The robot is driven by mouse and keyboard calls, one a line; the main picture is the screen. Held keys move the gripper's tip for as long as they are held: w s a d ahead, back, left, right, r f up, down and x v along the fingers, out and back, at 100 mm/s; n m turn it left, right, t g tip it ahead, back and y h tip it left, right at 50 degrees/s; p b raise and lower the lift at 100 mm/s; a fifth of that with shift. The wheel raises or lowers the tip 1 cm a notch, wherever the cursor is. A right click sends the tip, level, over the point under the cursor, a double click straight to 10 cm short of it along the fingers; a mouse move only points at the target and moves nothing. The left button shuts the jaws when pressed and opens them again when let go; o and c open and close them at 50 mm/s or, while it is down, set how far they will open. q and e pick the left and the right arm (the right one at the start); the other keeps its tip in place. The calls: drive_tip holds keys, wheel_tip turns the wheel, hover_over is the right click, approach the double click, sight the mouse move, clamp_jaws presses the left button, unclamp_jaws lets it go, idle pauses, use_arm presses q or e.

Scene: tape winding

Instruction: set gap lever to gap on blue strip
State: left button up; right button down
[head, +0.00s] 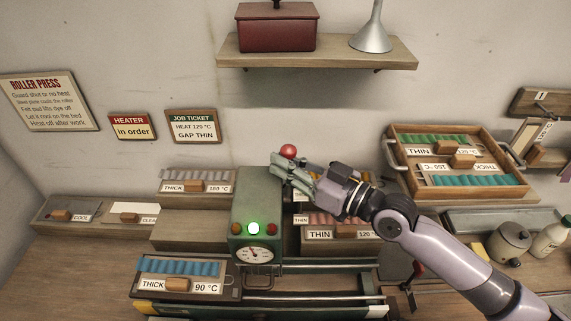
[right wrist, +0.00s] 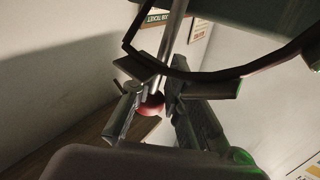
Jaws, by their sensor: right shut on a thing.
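A lever with a red ball knob (head: 288,151) stands behind the green press (head: 258,215). In the right wrist view its metal rod (right wrist: 172,40) runs up from the red knob (right wrist: 152,105). My right gripper (head: 287,174) is shut on this lever beside the top of the press; its fingers also show in the right wrist view (right wrist: 152,88). The lever's scale is not visible. A rack with a blue strip (head: 180,267) at the front left is labelled THICK and 90 °C. My left gripper is not in view.
A job ticket (head: 194,126) on the wall reads HEAT 120 °C, GAP THIN. Racks with other coloured strips stand around the press. A wooden tray (head: 394,131) with green and teal strips is at right. A shelf (head: 330,55) hangs above.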

drive_tip(key=s+f+n+y+b, duration=0.1)
drive_tip(key=s+n+y+b, duration=0.3)
drive_tip(key=b, duration=1.1)
drive_tip(key=shift+s+f+n, duration=0.25)
drive_tip(key=shift+s+n, duration=0.85)
drive_tip(key=shift+n, duration=0.8)
drive_tip(key=c, duration=1.9)
unclamp_jaws()
drive_tip(key=shift+c, duration=0.2)
drive_tip(key=shift+o, duration=1.3)
drive_tip(key=shift+d, duration=0.3)
drive_tip(key=o, duration=0.3)
drive_tip(key=shift+a+r, duration=0.1)
drive_tip(key=shift+a, duration=0.05)
drive_tip(key=shift+o, duration=0.2)
drive_tip(key=shift+s, duration=0.1)
